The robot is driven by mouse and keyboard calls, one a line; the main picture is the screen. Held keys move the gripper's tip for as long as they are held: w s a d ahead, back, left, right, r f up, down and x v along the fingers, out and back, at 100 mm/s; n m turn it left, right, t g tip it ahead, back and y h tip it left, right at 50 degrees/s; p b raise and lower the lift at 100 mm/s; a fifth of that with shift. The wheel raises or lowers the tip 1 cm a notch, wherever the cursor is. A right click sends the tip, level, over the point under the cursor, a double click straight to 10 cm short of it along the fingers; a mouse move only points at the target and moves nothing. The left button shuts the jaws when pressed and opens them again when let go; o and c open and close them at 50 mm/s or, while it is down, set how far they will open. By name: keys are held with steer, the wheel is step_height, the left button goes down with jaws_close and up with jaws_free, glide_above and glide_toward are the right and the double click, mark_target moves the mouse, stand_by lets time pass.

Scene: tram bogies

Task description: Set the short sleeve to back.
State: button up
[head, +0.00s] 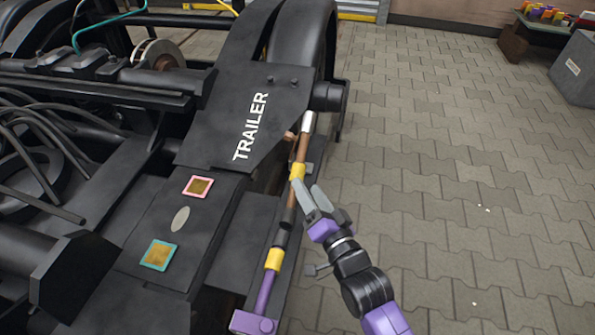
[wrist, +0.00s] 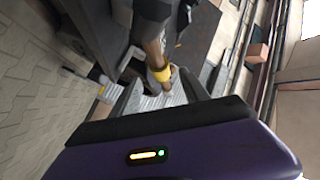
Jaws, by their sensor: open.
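A rod runs along the side of the trailer bogie (head: 250,110). It has a silver upper end (head: 308,121), a copper-coloured stretch (head: 301,149), an upper yellow band (head: 297,171), a dark lower stretch (head: 282,237), a lower yellow band (head: 273,259) and a purple end (head: 263,293). I cannot tell which piece is the short sleeve. My gripper (head: 306,187) is open at the rod, just below the upper yellow band. In the wrist view, a yellow band (wrist: 158,71) and copper-coloured piece (wrist: 152,48) show by the open fingers (wrist: 160,90). Contact is unclear.
Pink-framed (head: 198,187) and teal-framed (head: 159,255) plates lie on the bogie's dark frame. Cables (head: 35,150) and a wheel (head: 320,45) are close by. A grey box (head: 573,68) stands far right.

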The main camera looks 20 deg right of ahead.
mark_target(298, 172)
steer(key=w+b, duration=0.2)
steer(key=w, duration=0.4)
steer(key=shift+w, duration=0.4)
jaws_close()
stand_by(1.1)
